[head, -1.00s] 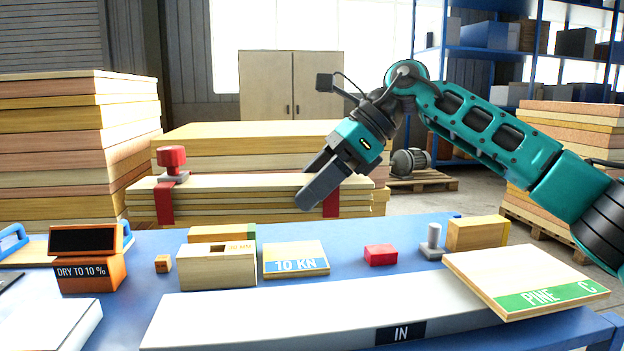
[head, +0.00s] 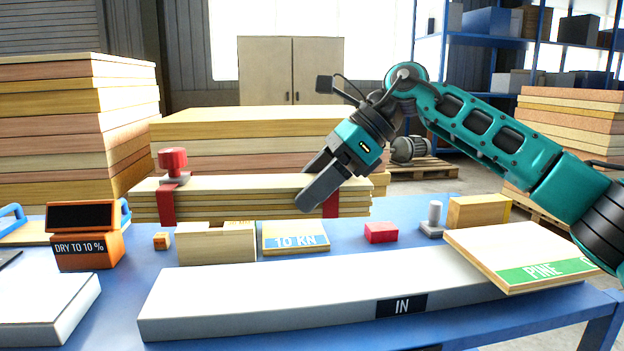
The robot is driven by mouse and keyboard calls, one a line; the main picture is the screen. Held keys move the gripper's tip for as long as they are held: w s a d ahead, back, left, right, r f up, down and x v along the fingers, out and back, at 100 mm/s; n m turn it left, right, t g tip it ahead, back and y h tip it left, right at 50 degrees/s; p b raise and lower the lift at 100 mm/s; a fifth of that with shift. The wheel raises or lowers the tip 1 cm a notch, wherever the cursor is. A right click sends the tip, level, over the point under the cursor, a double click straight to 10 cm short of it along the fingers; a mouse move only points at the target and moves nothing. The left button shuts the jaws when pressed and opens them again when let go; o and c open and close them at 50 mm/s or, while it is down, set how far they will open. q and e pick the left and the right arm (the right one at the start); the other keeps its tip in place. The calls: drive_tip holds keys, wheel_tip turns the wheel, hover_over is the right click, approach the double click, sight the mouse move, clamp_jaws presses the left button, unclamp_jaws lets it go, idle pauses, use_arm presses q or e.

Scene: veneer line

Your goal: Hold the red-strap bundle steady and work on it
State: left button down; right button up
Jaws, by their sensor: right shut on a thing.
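The red-strap bundle (head: 250,196) is a stack of thin pale boards at the table's back. One red strap (head: 167,205) wraps its left part and another (head: 331,205) its right part. A red knob on a grey foot (head: 173,165) sits on top by the left strap. My right gripper (head: 306,188) reaches in from the right and is shut on the bundle's right part, just left of the right strap. Its fingers slant down left and partly hide the boards. My left gripper is out of view.
On the blue table stand an orange "DRY TO 10 %" box (head: 88,252), a wooden box (head: 215,246), a "10 KN" block (head: 295,240), a red block (head: 381,233) and a grey post (head: 434,220). A long grey beam (head: 290,302) and a PINE board (head: 520,255) lie in front.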

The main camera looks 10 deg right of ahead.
sight(312, 212)
drive_tip(key=shift+f+b, duration=1.25)
drive_tip(key=shift+f, duration=1)
drive_tip(key=shift+f+b, duration=1.05)
drive_tip(key=shift+f, duration=1.25)
drive_tip(key=shift+f+b, duration=0.4)
drive_tip(key=shift+b, duration=0.05)
drive_tip(key=shift+f+b, duration=0.55)
drive_tip(key=shift+f, duration=0.95)
drive_tip(key=shift+f+b, duration=0.3)
drive_tip(key=shift+b, duration=0.1)
drive_tip(key=shift+s+f, duration=0.1)
drive_tip(key=shift+f, duration=0.25)
